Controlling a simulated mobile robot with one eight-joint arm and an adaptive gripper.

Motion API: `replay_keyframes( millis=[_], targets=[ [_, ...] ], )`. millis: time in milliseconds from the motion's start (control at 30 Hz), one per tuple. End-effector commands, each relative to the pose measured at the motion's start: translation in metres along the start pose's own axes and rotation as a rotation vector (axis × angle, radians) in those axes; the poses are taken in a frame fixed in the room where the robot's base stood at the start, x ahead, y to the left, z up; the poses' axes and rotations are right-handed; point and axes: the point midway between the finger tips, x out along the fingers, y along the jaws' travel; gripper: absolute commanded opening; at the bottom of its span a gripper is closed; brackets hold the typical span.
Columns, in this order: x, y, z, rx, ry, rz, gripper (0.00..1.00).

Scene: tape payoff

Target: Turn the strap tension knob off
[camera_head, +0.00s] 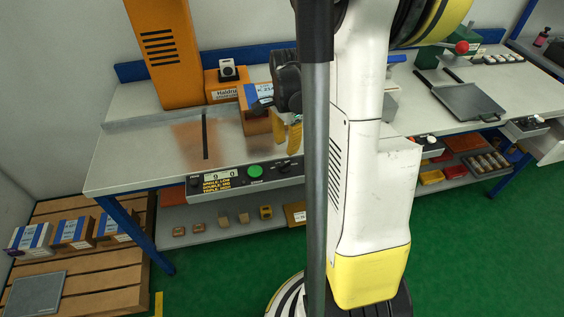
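The control panel (243,179) runs along the bench's front edge, with a small display, a green button (255,171) and dark knobs. One knob (194,182) is at its left end and another (284,167) is right of the button. Their labels are too small to read, so I cannot tell which is the strap tension knob or its setting. My gripper (287,133) points down above the bench, behind and above the right knob, apparently apart from it. My dark column partly hides it, and its opening is unclear.
An orange slotted machine housing (164,50) stands at the back left. An orange box with a white-plated black switch (228,71) is beside it. Cartons (74,232) lie on a pallet at lower left. Green floor is clear in front.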

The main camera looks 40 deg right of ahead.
Motion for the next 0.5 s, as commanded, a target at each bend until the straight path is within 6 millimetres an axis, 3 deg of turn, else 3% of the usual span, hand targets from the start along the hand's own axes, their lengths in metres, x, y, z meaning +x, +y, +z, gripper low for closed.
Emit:
replay_keyframes(
  millis=[33, 200, 500],
  targets=[
    [0.015, 0.000, 0.000, 0.000, 0.000, -0.001, 0.32],
    [0.050, -0.001, 0.000, -0.001, 0.000, -0.002, 0.32],
    [0.084, -0.001, 0.000, -0.002, -0.001, -0.003, 0.32]
  ],
)
